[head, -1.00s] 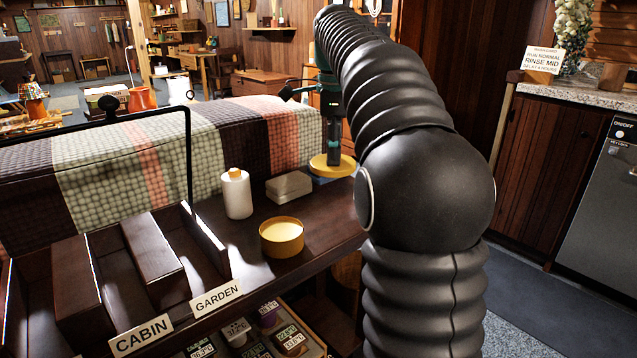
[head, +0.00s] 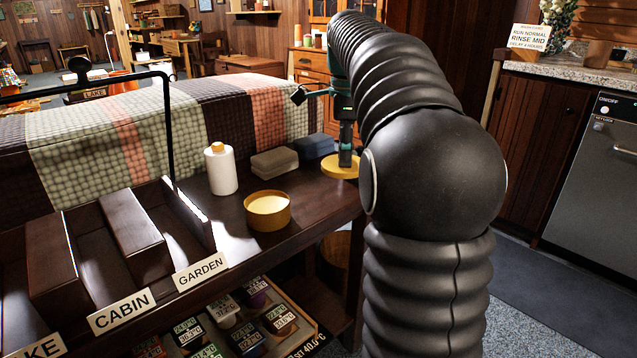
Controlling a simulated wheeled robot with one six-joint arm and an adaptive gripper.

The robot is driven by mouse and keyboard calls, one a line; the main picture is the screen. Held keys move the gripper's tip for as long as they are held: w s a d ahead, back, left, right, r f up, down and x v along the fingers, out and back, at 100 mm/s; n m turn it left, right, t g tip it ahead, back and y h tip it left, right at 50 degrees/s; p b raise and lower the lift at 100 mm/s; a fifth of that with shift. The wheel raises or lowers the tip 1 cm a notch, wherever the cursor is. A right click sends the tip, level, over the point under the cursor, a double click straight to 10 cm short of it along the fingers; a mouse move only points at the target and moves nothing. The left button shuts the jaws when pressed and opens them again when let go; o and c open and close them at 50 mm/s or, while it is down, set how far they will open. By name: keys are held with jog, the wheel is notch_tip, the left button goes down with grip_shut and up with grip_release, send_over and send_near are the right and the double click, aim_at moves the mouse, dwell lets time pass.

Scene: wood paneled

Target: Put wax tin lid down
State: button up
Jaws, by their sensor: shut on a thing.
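The wax tin lid (head: 336,170) is a flat yellow disc at the right end of the dark wooden table. My gripper (head: 346,160) points down and is shut on it. The lid looks level and is at or just above the tabletop; I cannot tell if it touches. My arm hides its right side. The open yellow wax tin (head: 267,213) stands on the table to the left of the lid and nearer, apart from it.
A white bottle with an orange cap (head: 221,170), a grey block (head: 274,163) and a blue block (head: 313,147) stand behind the tin. Wooden bins (head: 134,236) with labels fill the left. A checked blanket (head: 180,120) lies behind. Bare tabletop (head: 308,203) shows between tin and lid.

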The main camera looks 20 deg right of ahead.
aim_at(319, 195)
jog(key=w+a+f, duration=0.3)
jog(key=a, duration=0.1)
jog(key=shift+w+f, duration=0.15)
jog(key=shift+w, duration=0.25)
jog(key=shift+f+b, duration=0.6)
jog(key=shift+f, duration=1.35)
jog(key=shift+f, duration=0.15)
jog(key=o, duration=0.9)
jog(key=shift+o, duration=0.2)
